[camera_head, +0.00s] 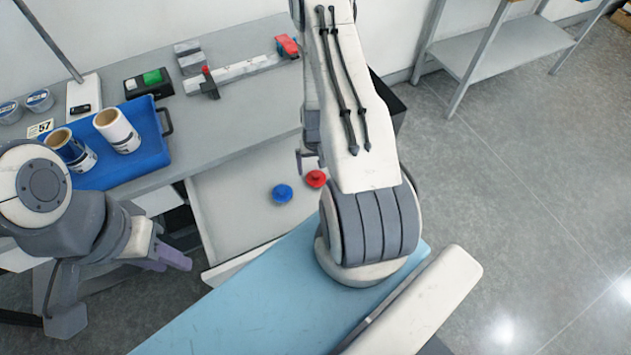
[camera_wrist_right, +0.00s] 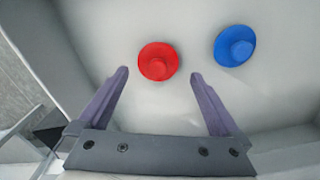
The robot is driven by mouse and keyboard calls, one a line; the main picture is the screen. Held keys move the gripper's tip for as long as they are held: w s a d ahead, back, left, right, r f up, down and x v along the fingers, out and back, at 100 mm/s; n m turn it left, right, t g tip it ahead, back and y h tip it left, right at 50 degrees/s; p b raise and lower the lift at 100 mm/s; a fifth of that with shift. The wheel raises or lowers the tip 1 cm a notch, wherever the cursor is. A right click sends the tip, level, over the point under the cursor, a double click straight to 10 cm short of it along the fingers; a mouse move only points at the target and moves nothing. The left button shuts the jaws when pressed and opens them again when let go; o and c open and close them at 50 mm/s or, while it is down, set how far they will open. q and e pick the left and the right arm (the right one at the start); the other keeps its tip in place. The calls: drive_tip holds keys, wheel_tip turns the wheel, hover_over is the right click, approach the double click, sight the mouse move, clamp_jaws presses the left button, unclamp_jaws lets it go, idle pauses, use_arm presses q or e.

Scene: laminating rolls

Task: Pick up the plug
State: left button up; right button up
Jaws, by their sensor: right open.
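A red plug (camera_head: 315,179) and a blue plug (camera_head: 282,193) lie in the open drawer (camera_head: 235,210). In the right wrist view, the red plug (camera_wrist_right: 158,62) is just beyond and between my right fingertips, and the blue plug (camera_wrist_right: 235,46) is to the right of them. My right gripper (camera_wrist_right: 160,74) is open with nothing between its fingers. In the head view my right gripper (camera_head: 308,160) is mostly hidden by its arm. My left gripper (camera_head: 175,259) is left of the drawer; its finger gap is unclear.
On the grey table are a blue tray (camera_head: 151,158) with two rolls, a box with a green button (camera_head: 152,77), cups, and a rail device (camera_head: 240,70). The drawer walls surround the plugs. A metal shelf (camera_head: 510,45) stands at the back right.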

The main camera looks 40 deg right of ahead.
sight(316, 174)
wheel_tip(316, 174, down, 5)
drive_tip(key=b, duration=0.4)
drive_tip(key=shift+d, duration=0.1)
drive_tip(key=shift+r, duration=0.1)
drive_tip(key=c, duration=1.2)
